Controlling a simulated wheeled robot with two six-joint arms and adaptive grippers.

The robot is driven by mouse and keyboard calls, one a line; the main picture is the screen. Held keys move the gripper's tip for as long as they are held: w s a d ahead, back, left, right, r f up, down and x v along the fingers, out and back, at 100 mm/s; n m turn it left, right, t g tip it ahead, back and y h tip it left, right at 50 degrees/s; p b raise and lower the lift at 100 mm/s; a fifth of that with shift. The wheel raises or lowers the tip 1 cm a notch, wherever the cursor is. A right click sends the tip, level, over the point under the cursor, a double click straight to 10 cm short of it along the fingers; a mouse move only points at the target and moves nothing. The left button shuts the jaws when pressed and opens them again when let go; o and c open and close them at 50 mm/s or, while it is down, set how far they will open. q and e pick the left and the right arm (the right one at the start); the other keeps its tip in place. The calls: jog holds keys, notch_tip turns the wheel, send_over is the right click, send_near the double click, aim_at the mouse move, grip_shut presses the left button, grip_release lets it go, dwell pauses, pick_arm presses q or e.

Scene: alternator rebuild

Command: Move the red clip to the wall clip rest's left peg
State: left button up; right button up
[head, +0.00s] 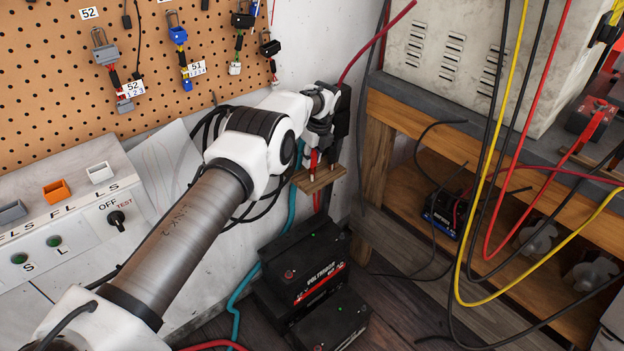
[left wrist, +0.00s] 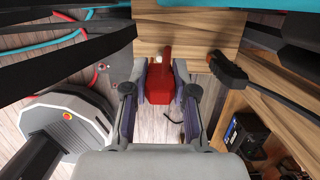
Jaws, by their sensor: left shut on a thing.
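The wooden wall clip rest (head: 322,181) is fixed low on the white wall in the head view, with two small brass pegs. Its board (left wrist: 200,22) fills the top middle of the left wrist view. My left gripper (head: 320,150) is just above the rest, its fingers pointing down. In the left wrist view the gripper (left wrist: 160,92) is shut on the red clip (left wrist: 165,72), which lies between its finger pads. The red clip (head: 314,160) shows at the rest's left side. I cannot tell whether it touches the left peg. My right gripper is out of view.
Black batteries (head: 305,262) stand on the floor below. A wooden bench (head: 400,125) with hanging cables is at the right. A pegboard (head: 60,60) is at the left.

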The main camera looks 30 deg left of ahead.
pick_arm(q)
jog(key=shift+d+b+x, duration=0.2)
jog(key=shift+b+x, duration=0.65)
jog(key=shift+x, duration=0.35)
jog(key=shift+s, duration=0.1)
jog(key=o, duration=0.9)
jog(key=p+v, duration=0.2)
jog(key=v, duration=0.1)
jog(key=a+p+v, duration=0.1)
jog(key=p+v, duration=0.3)
jog(key=v, duration=0.1)
jog(key=shift+w+a+r, duration=0.25)
jog(key=shift+r, duration=0.25)
jog(key=shift+f, duration=0.1)
